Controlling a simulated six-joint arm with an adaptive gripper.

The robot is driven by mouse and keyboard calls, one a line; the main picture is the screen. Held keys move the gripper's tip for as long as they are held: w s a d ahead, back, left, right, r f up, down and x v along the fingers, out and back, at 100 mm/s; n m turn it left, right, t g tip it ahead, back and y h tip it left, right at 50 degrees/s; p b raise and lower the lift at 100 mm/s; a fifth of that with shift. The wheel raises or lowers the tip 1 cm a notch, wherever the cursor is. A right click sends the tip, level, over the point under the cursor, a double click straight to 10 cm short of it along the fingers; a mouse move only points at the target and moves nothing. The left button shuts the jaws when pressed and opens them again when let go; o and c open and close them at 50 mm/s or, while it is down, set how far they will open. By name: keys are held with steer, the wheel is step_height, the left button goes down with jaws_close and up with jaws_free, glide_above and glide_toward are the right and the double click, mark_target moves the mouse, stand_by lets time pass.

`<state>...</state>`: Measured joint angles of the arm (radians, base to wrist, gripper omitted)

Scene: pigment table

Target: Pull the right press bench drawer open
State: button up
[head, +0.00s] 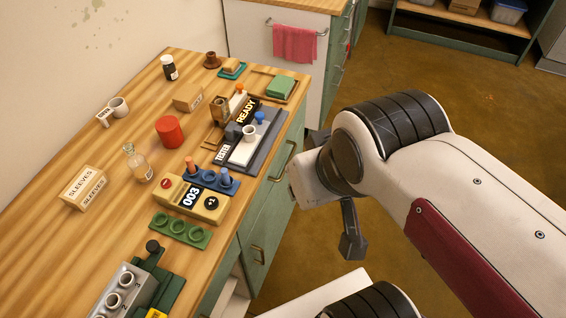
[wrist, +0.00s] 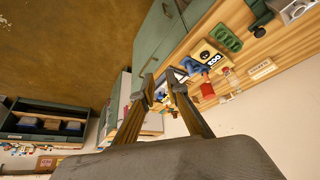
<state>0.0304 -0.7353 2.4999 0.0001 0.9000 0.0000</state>
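The wooden-topped press bench (head: 130,165) has a green front with brass handles. The right drawer handle (head: 283,160) is on the far part of the front, and its drawer looks closed. A second brass handle (head: 258,255) is lower and nearer. My gripper (head: 325,190) is to the right of the bench front, apart from the handle, partly hidden by my arm. In the wrist view my gripper's (wrist: 163,80) two fingers stand apart with nothing held between them. The green front (wrist: 160,40) shows above the fingers there.
The bench top holds a yellow counter box (head: 190,200), a tester tray (head: 245,150), a red cylinder (head: 170,131) and a glass bottle (head: 138,165). Another cabinet with a pink towel (head: 294,43) stands behind. Open floor (head: 480,110) lies right of the bench.

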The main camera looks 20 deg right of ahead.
steer(key=w+d+f+n+g+h, duration=0.1)
steer(key=w+d+f+n, duration=0.1)
steer(key=w+d+f, duration=0.65)
steer(key=w+d+f+n+g+h, duration=0.1)
steer(key=w+d+f+n, duration=0.15)
steer(key=d+f, duration=1.1)
steer(key=w+d+f+n+g+h, duration=0.1)
steer(key=w+d+f+n, duration=0.1)
steer(key=w+d+f, duration=0.65)
steer(key=w+f+n+t+y, duration=0.2)
steer(key=f+n+t+y, duration=0.15)
steer(key=f, duration=0.35)
steer(key=w+f+n+t+y, duration=0.2)
steer(key=f+n, duration=0.3)
steer(key=f, duration=0.3)
steer(key=w+a+r+n+t+y, duration=0.2)
steer(key=a+r+n+t+y, duration=0.1)
steer(key=a+r+n+y, duration=0.5)
steer(key=a+r+n, duration=0.3)
steer(key=a+n, duration=0.1)
steer(key=a, duration=0.1)
steer(key=shift+w+y, duration=0.3)
steer(key=shift+y, duration=0.05)
